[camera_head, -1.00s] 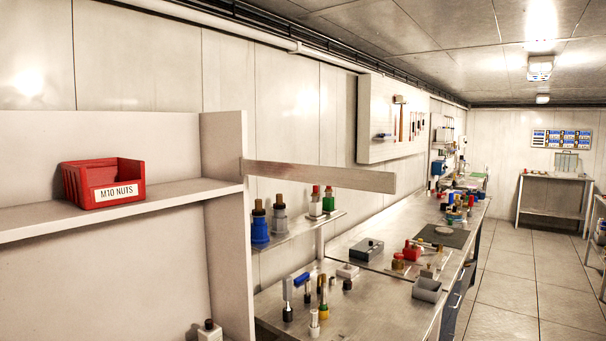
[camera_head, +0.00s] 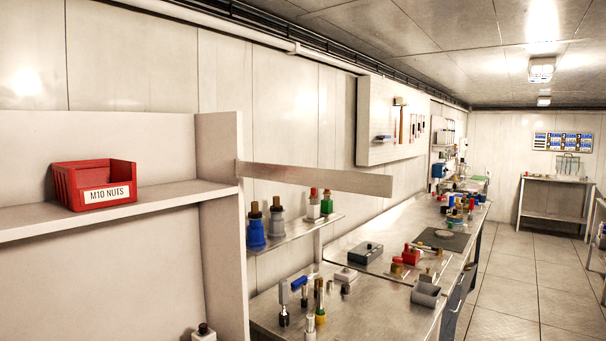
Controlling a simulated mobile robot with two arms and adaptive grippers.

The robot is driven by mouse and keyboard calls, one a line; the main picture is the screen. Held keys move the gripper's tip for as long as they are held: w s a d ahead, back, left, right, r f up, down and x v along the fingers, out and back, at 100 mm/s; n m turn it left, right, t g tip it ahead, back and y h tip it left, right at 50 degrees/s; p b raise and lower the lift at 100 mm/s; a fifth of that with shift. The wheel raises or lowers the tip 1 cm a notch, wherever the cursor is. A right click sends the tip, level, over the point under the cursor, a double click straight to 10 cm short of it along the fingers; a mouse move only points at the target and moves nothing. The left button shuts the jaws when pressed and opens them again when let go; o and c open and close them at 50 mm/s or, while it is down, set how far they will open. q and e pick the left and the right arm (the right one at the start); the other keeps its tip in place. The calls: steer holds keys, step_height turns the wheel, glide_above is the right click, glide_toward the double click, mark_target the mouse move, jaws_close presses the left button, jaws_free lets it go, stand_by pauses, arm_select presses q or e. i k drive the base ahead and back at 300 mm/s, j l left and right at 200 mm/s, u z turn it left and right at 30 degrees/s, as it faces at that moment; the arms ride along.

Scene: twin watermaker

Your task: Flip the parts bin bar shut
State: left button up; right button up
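The parts bin bar (camera_head: 315,179) is a flat, pale metal strip. It sticks out to the right from the upright side panel (camera_head: 222,225) of the shelf unit, nearly level and tilting slightly down to the right, with its right end free. A red bin (camera_head: 95,186) labelled M10 NUTS sits on the shelf (camera_head: 165,197) to the left, and the bar does not cross its front. Neither of my grippers is in view.
A long metal workbench (camera_head: 345,315) with bottles, small tools and a grey tray (camera_head: 426,294) runs along the left wall behind the bar. A pegboard (camera_head: 385,130) hangs above it. Open tiled floor (camera_head: 510,275) lies to the right.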

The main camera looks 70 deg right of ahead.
mark_target(355, 182)
steer(key=k+l, duration=0.1)
steer(key=l, duration=0.35)
steer(key=k+l, duration=0.15)
steer(key=l, duration=0.25)
steer(key=k+l, duration=0.1)
steer(key=l, duration=0.35)
steer(key=k+l, duration=0.1)
steer(key=l, duration=0.3)
steer(key=k+l, duration=0.15)
steer(key=l, duration=0.3)
steer(key=k+l, duration=0.1)
steer(key=l, duration=0.3)
steer(key=k+l, duration=0.1)
steer(key=l, duration=0.35)
steer(key=k+l, duration=0.15)
steer(key=l, duration=0.25)
